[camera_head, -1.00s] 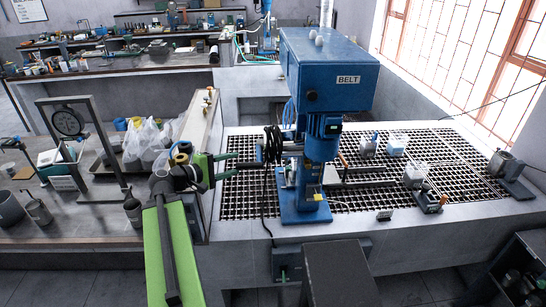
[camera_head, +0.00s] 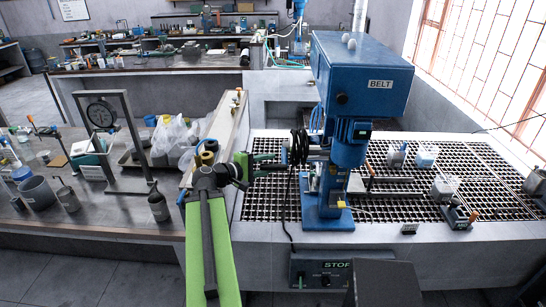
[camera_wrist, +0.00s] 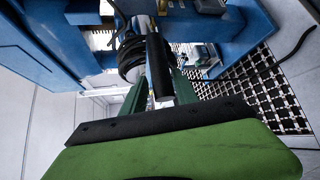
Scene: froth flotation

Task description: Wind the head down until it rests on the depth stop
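The blue flotation machine (camera_head: 362,75), marked BELT, stands on its blue base (camera_head: 328,217) at the bench grating. Its head and motor (camera_head: 349,145) hang beside the column above the base. Black coiled hose or cable (camera_head: 299,148) hangs at its left side. My gripper (camera_head: 284,163) points right at this side, close to the coil. In the wrist view, my green fingers (camera_wrist: 160,92) stand apart, one on each side of a black cylindrical handle (camera_wrist: 159,68). A light gap shows beside the handle, so the fingers look open around it. I cannot make out the depth stop.
A box marked STOP (camera_head: 322,270) is on the bench front below the machine. The grating (camera_head: 400,200) carries small containers (camera_head: 425,156) to the right. A dial gauge stand (camera_head: 117,140), plastic bags (camera_head: 172,135) and bottles fill the left bench.

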